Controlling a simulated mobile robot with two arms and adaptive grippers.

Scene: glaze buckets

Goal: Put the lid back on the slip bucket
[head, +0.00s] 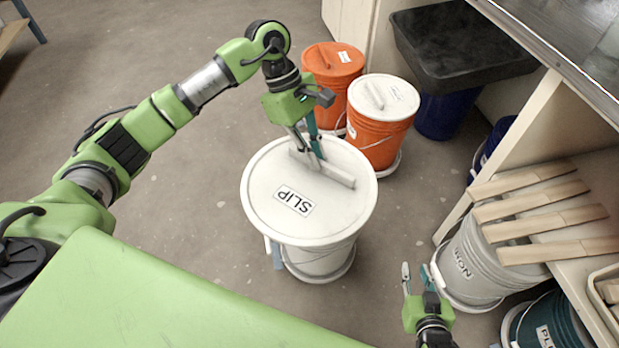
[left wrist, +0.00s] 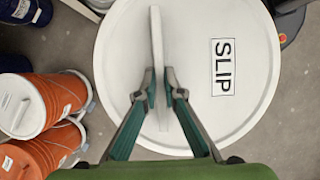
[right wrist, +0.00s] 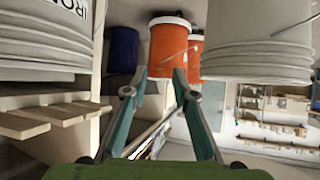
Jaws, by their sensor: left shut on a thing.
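The round white lid (head: 262,190), marked SLIP, has a raised bar handle (head: 338,178) across its top. My left gripper (head: 313,158) is shut on that handle; the left wrist view shows the fingers on both sides of the handle (left wrist: 157,45) and the lid (left wrist: 235,110) below. The pale slip bucket (head: 318,262) stands on the floor under the lid. The lid hides the bucket's rim, so I cannot tell whether they touch. My right gripper (head: 418,278) is open and empty, right of the bucket and apart from it.
Two orange buckets (head: 375,138) (head: 322,80) with lids stand behind the slip bucket. A black tub (head: 460,45) sits at the back. At right, a grey bucket (head: 475,265) stands beside a shelf with wooden slats (head: 545,222). The floor left of the slip bucket is clear.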

